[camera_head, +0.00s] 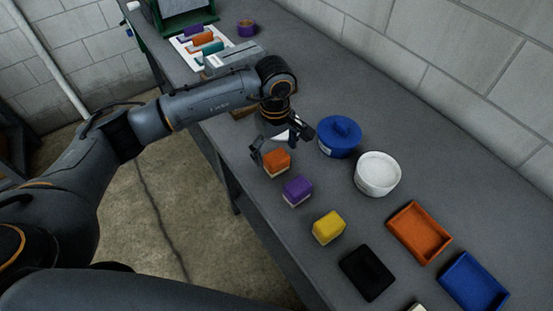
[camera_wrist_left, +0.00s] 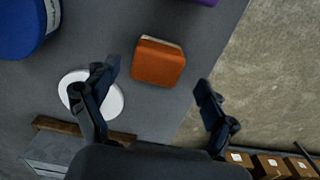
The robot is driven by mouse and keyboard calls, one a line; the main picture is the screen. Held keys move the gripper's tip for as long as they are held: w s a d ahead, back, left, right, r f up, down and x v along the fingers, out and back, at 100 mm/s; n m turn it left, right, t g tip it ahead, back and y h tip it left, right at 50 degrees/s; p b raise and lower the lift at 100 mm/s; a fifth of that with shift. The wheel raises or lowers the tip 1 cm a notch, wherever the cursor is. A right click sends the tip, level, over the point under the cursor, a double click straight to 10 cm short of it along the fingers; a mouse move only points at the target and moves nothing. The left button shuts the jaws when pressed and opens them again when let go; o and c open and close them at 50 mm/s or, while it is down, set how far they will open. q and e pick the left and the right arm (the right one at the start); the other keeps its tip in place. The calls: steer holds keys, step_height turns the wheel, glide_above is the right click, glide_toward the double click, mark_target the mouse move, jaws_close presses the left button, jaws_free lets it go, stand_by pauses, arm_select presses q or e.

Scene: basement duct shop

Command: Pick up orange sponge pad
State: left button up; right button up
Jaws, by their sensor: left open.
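The orange sponge pad (camera_head: 277,161) is a small block with an orange top and a pale lower layer, resting on the grey workbench near its front edge. In the left wrist view the orange sponge pad (camera_wrist_left: 158,62) lies just beyond and between the fingertips, apart from both. My left gripper (camera_head: 281,148) is open and empty, with its fingers right behind the pad in the head view. In the left wrist view the left gripper (camera_wrist_left: 157,77) has its two fingers spread wide. My right gripper is not in view.
A purple block (camera_head: 298,190) and a yellow block (camera_head: 328,228) sit in a row toward the near end. A blue lidded pot (camera_head: 339,136) and a white tub (camera_head: 377,174) stand to the right. Orange (camera_head: 420,232), black (camera_head: 367,273) and blue (camera_head: 472,284) trays lie nearer.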

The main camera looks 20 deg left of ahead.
mark_target(277, 155)
arm_select(q)
steer(key=shift+d+f+p, duration=0.1)
steer(key=shift+f+p, duration=0.3)
step_height(277, 155, down, 4)
steer(key=shift+w+r+p, duration=0.1)
steer(key=shift+r+p, duration=0.1)
steer(key=shift+p, duration=0.55)
steer(key=shift+f, duration=0.35)
steer(key=c, duration=1.3)
steer(key=shift+w+r, duration=0.1)
steer(key=shift+r, duration=0.05)
steer(key=shift+r, duration=0.55)
steer(key=shift+s+a+r+b, duration=0.85)
steer(key=shift+s+r+b, duration=0.2)
steer(key=shift+s+r, duration=1.05)
steer(key=shift+s+a+r+b, duration=0.95)
steer(key=shift+s+r, duration=0.85)
steer(key=shift+s, duration=0.5)
steer(key=shift+s+a+r+b, duration=0.75)
steer(key=shift+s+r+b, duration=0.4)
steer(key=shift+s+r, duration=0.95)
